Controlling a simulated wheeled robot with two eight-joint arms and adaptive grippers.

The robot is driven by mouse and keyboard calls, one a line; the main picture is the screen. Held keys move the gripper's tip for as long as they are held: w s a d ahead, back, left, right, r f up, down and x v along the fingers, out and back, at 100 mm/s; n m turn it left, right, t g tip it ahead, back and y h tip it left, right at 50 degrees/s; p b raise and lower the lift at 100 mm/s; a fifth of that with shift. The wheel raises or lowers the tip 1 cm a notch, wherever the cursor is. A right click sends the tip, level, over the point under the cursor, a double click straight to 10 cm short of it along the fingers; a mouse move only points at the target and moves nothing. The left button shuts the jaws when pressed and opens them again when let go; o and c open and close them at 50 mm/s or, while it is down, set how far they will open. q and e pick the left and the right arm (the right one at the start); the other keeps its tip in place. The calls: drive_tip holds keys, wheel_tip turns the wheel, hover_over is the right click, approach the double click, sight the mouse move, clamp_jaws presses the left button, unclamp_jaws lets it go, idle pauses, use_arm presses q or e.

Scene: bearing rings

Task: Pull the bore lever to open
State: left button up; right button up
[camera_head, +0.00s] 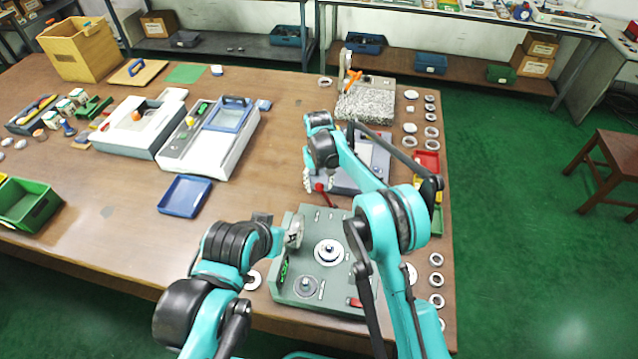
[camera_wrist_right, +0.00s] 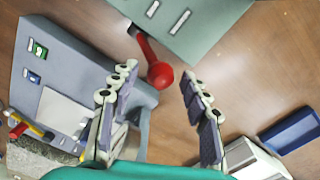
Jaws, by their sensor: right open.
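The bore lever is a red rod with a round red ball knob (camera_wrist_right: 160,75); it also shows in the head view (camera_head: 321,188) at the far edge of the grey-green fixture (camera_head: 332,294). In the wrist view the rod runs from the knob up to the fixture's corner (camera_wrist_right: 198,25). My right gripper (camera_wrist_right: 158,70) is open, with the knob between the lines of its two fingers and a gap visible on both sides. In the head view my right gripper (camera_head: 307,181) points down beside the lever. My left gripper (camera_head: 294,234) is over the fixture's left side; its fingers are unclear.
A grey device (camera_head: 372,158) stands just beyond the lever, close to my right gripper. A blue tray (camera_head: 185,196) lies to the left. Metal rings (camera_head: 436,280) line the table's right edge. Bare table lies between the tray and the fixture.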

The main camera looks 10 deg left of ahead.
clamp_jaws()
drive_tip(key=shift+d, duration=0.15)
drive_tip(key=shift+d+r+y+b, duration=0.2)
drive_tip(key=shift+d+y+b, duration=0.15)
drive_tip(key=shift+d+y, duration=0.4)
drive_tip(key=d+f+y+b, duration=0.1)
drive_tip(key=d+y+b, duration=0.5)
drive_tip(key=d, duration=0.4)
drive_tip(key=shift+y, duration=0.65)
drive_tip(key=shift+d+f, duration=0.1)
drive_tip(key=shift+f, duration=0.05)
